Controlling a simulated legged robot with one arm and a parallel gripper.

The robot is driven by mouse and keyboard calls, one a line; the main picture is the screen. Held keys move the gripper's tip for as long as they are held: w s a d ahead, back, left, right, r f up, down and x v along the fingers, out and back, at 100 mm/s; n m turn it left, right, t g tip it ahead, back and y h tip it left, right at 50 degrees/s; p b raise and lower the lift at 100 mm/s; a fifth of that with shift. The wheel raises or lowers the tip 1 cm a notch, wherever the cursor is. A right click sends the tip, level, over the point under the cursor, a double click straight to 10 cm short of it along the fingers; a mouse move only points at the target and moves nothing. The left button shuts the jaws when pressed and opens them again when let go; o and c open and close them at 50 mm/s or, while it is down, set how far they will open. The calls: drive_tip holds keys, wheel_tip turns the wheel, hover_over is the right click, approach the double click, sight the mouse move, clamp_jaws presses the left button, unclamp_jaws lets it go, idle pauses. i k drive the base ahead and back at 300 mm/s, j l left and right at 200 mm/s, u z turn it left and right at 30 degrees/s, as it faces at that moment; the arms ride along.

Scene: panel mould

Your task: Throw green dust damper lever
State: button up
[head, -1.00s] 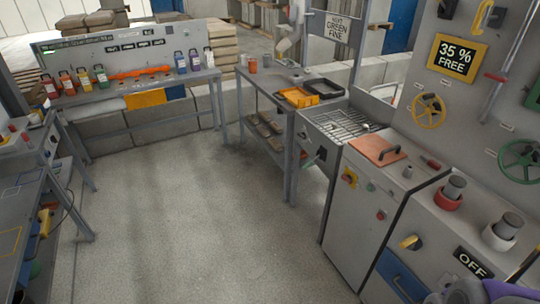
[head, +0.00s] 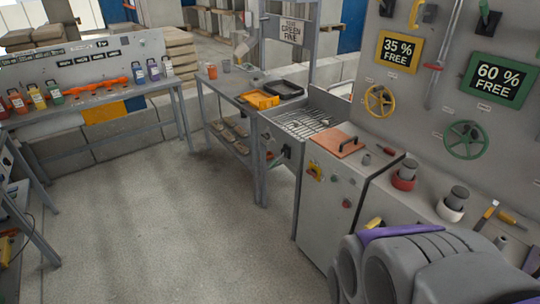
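The grey control panel (head: 410,115) stands at the right. It carries a green sign reading 60 % FREE (head: 497,83) with a green handwheel (head: 466,140) below it. My grey and purple arm fills the lower right. My gripper does not show.
A yellow 35 % FREE sign (head: 398,52) and yellow handwheel (head: 380,101) are left of the green ones. The floor (head: 190,220) at centre and left is clear.

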sight(275, 161)
drive_tip(key=i+j, duration=0.1)
drive_tip(key=i, duration=0.45)
drive_tip(key=i+j+z, duration=0.1)
drive_tip(key=i, duration=0.45)
drive_tip(key=i+j, duration=0.1)
drive_tip(key=i, duration=0.45)
drive_tip(key=i+j+z, duration=0.1)
drive_tip(key=i, duration=0.45)
